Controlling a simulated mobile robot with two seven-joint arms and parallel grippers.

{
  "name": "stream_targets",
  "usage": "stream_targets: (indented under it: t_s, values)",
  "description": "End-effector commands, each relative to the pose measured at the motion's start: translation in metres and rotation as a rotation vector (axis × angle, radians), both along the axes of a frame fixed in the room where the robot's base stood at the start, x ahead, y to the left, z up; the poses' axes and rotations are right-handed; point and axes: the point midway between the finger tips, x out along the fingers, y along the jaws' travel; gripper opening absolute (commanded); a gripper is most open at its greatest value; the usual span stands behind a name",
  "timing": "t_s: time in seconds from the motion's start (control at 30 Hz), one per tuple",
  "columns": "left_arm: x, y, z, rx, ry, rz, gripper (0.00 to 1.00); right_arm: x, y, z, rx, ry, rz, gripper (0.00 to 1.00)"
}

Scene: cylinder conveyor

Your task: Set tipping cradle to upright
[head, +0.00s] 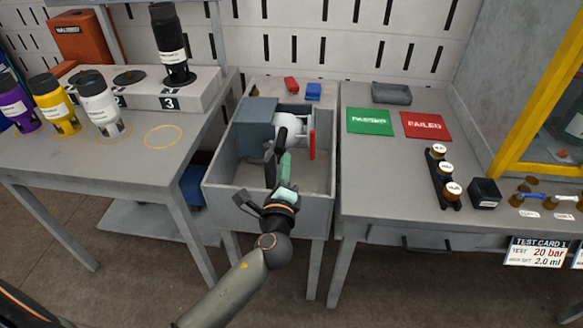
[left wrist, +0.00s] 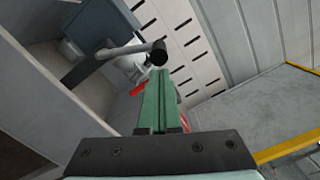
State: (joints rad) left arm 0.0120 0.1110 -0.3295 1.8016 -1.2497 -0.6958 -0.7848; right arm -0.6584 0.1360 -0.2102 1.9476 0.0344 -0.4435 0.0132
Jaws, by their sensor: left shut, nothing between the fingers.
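The tipping cradle sits in an open grey bin (head: 222,172), with a blue-grey block (head: 254,122) at its left. A white cylindrical part (head: 304,130) of it shows beside the block, with a red bar (head: 312,145) at its right. A lever with a black knob (left wrist: 158,52) stands out towards my left gripper (head: 287,154). The left gripper's green fingers are shut and empty, just short of the knob in the left wrist view (left wrist: 158,75); I cannot tell whether they touch it. The gripper hides part of the lever. My right gripper is out of view.
The left table holds a rack (head: 203,92) with a black cylinder, and several coloured cylinders. The right table has a green card (head: 370,121), a red card (head: 426,125) and small parts. The bin's walls surround the cradle; its front right floor is bare.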

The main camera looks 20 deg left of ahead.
Motion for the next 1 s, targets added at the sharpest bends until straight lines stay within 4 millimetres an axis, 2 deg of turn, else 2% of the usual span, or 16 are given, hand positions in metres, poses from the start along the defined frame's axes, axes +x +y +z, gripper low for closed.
stream_targets:
  t_s: [0.43,1.0]
  values:
    - [-0.006,0.024,0.014,-0.214,-0.063,0.005,0.00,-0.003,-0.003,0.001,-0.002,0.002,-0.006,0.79]
    - [-0.016,0.054,0.021,-0.490,-0.139,0.005,0.00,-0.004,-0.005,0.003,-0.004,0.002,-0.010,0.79]
